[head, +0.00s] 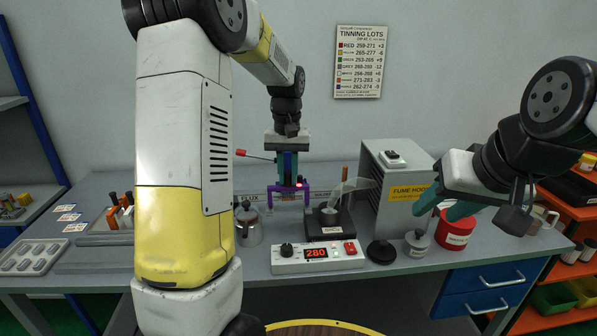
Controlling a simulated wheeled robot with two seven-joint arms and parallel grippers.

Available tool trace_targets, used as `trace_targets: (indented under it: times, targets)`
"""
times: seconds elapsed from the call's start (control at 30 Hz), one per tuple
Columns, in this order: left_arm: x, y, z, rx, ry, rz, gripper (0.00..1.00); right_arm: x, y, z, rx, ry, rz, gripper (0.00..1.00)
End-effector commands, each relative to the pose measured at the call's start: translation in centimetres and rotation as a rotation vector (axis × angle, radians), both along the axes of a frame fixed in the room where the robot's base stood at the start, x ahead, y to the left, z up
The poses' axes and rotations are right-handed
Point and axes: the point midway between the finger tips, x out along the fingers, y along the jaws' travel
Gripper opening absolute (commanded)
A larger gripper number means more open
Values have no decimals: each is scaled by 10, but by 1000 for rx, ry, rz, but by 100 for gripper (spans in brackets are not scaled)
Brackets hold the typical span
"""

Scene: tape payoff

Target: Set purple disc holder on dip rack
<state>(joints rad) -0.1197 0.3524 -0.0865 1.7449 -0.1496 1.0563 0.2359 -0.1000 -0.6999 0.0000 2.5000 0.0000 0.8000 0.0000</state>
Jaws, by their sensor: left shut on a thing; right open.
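The purple disc holder (275,189) is a bracket with legs hanging down, at the back middle of the bench in the head view. My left gripper (288,178) points straight down and is shut on the top of this holder. The holder is just left of and behind the small dark pot (330,216), which gives off smoke. I cannot tell whether its legs touch anything below. I cannot clearly make out the dip rack. My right gripper (455,208) is open and empty, with teal fingers, above the right side of the bench near a red tin (455,234).
A control box (317,257) reading 280 stands at the front. The grey fume hood (397,185) stands right of the pot. A metal kettle (247,225), black lid (381,252) and grey weight (416,243) stand nearby. My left arm hides part of the bench's left side.

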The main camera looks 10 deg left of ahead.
Motion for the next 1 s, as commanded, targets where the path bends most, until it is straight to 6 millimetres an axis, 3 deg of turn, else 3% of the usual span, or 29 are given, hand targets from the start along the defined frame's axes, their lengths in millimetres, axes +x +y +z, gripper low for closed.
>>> trace_targets:
  times: [0.93,0.97,1.0]
  targets:
    - [0,0,-7,0,-1,0,0,0,0,0,0,0,0,44]
    - [0,0,-7,0,-1,0,22,0,0,0,0,0,0,44]
    - [0,0,-7,0,-1,0,29,0,0,0,0,0,0,44]
